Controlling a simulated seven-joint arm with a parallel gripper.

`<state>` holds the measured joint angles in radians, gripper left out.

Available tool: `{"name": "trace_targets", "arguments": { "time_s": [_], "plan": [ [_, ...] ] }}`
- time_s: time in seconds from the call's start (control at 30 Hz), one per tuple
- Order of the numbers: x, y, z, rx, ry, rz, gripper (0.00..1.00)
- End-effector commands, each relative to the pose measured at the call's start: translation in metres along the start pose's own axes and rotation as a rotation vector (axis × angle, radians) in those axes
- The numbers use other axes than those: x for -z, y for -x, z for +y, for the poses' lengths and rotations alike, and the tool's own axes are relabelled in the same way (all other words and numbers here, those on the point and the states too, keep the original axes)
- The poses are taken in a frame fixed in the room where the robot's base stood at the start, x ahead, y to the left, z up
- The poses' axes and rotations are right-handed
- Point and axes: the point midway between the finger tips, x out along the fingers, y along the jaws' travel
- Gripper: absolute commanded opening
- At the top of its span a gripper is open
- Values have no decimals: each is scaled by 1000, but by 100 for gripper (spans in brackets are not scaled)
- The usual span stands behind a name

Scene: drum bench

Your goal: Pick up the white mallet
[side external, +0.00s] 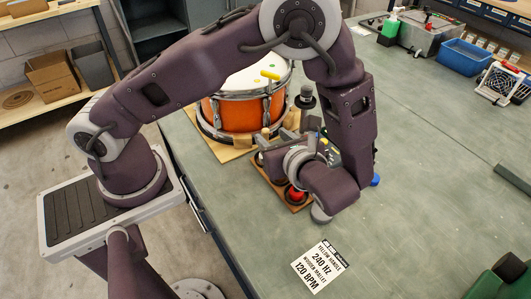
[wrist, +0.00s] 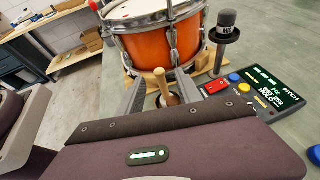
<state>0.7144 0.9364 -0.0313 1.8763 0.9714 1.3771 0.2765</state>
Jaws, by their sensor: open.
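An upright wooden handle (side external: 265,134) stands near my gripper (side external: 273,141) in the side view. In the wrist view, the handle (wrist: 160,76) shows between the two fingers of my gripper (wrist: 161,84), with a gap around it. The fingers are apart. The lower end of the handle is mostly hidden, and I cannot tell whether it belongs to the white mallet; no white mallet head shows clearly. A wooden rack (side external: 289,207) lies under my gripper, with a red mallet head (side external: 295,194) at its near end.
An orange drum (side external: 238,113) on a wooden board stands just behind, also in the wrist view (wrist: 160,44). A printed card (side external: 320,265) lies in front.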

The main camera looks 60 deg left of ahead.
Motion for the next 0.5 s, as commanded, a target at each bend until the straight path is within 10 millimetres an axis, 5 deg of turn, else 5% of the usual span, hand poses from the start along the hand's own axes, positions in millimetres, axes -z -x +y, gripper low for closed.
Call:
{"name": "trace_targets", "arguments": {
  "time_s": [0.2,0.5],
  "plan": [
    [0,-44,1,-5,-1,-1,42],
    [0,-53,1,-2,0,1,42]
  ]
}}
